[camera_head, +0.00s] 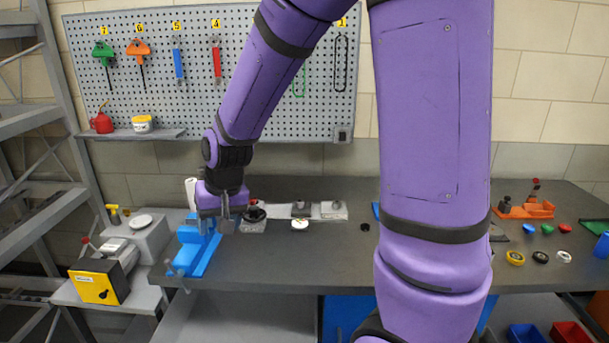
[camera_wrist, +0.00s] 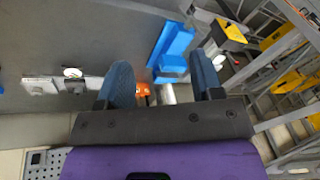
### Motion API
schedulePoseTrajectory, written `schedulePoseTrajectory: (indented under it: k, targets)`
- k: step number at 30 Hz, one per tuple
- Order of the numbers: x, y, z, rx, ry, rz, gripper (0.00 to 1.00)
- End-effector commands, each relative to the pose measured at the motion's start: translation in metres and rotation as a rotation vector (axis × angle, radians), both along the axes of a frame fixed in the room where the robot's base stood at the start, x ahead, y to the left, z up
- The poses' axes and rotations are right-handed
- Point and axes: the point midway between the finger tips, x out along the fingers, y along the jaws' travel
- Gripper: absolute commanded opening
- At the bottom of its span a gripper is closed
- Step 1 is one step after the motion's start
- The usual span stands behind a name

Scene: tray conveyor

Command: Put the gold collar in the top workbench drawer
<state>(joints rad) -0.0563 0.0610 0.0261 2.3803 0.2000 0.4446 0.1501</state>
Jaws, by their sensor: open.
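A yellow-gold ring (camera_head: 515,257), which looks like the gold collar, lies flat on the right part of the dark workbench top (camera_head: 330,255). My gripper (camera_head: 226,224) is far to its left, above the bench beside the blue vise (camera_head: 199,247). In the wrist view my gripper (camera_wrist: 163,82) has its two fingers spread with nothing held between them. The blue vise also shows there (camera_wrist: 176,42). A blue front (camera_head: 340,318) under the bench is mostly hidden by my arm; I cannot tell whether it is the top drawer. The ring is not seen in the wrist view.
A black ring (camera_head: 540,257) and a pale ring (camera_head: 564,256) lie beside the gold one. An orange holder (camera_head: 525,211) stands behind them. Grey fixtures and a white disc (camera_head: 299,225) sit mid-bench. A yellow-fronted box (camera_head: 97,283) stands at left. Bare bench lies between.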

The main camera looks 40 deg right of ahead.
Motion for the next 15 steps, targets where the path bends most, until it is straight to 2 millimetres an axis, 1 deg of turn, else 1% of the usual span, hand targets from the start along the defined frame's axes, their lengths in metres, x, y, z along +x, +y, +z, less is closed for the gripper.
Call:
schedulePoseTrajectory:
  k: [1, 6, 11, 15]
  targets:
    - [-0.008, -0.003, 0.016, -0.005, -0.02, 0.013, 0.6]
    - [-0.04, -0.011, 0.059, -0.028, -0.061, 0.059, 0.6]
    - [-0.073, -0.019, 0.093, -0.055, -0.099, 0.096, 0.6]
    - [-0.105, -0.026, 0.118, -0.083, -0.133, 0.126, 0.6]
